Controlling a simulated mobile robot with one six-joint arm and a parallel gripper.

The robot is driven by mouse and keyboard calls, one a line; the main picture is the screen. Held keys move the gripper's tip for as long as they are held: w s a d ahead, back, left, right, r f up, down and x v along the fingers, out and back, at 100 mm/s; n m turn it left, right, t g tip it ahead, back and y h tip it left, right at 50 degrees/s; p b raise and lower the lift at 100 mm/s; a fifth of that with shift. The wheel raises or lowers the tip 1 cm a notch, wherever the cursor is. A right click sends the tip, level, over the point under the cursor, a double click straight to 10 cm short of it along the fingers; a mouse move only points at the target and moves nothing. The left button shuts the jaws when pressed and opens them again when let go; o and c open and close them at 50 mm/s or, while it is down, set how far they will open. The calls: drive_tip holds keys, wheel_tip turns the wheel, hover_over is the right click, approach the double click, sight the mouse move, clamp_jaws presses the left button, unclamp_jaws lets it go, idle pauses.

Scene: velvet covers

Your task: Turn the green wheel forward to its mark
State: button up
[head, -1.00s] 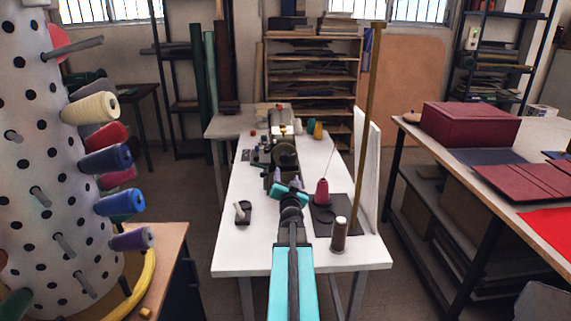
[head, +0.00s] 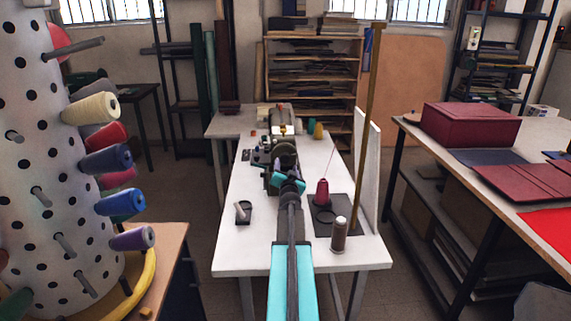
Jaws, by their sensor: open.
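A dark machine (head: 262,156) stands on the white table in the middle of the head view. A dark round shape at its near end, probably the green wheel (head: 285,147), shows small and only partly. Its mark cannot be made out. My gripper (head: 284,168) is at the near side of the wheel, small and partly hidden by my own arm. The jaws are open; whether they touch the wheel or stand around its rim cannot be told.
On the white table (head: 240,255) are a small dark holder (head: 243,212) on the left, a crimson thread cone (head: 322,192) on a dark plate, a brown spool (head: 339,235) and a tall brass post (head: 368,120) on the right. A thread rack (head: 60,190) stands left.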

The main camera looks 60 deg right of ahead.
sight(285, 160)
drive_tip(key=shift+x, duration=2.25)
drive_tip(key=c, duration=1)
